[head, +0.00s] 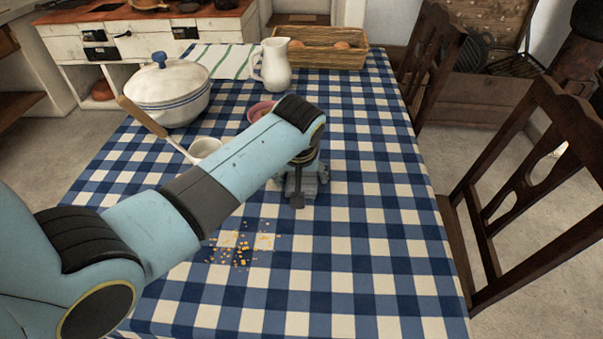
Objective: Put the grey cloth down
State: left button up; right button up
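My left arm comes in from the left over the table. Its gripper (298,200) points down over the blue-and-white checked tablecloth (360,240), to the right of the orange crumbs. The gripper is small and partly covered by my own arm, so I cannot tell whether it is open or shut, or whether it holds anything. I cannot make out a grey cloth; one may be hidden behind my arm or gripper. My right gripper is not in view.
Orange crumbs (240,250) lie on the near tablecloth. Wooden chairs (540,190) line the right side.

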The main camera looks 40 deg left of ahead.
pick_arm(q)
jog(key=shift+o, duration=0.6)
jog(key=shift+r, duration=0.35)
jog(key=p+v, duration=0.2)
jog(key=v, duration=0.9)
jog(key=shift+s+d+r, duration=0.15)
jog(key=shift+r, duration=0.1)
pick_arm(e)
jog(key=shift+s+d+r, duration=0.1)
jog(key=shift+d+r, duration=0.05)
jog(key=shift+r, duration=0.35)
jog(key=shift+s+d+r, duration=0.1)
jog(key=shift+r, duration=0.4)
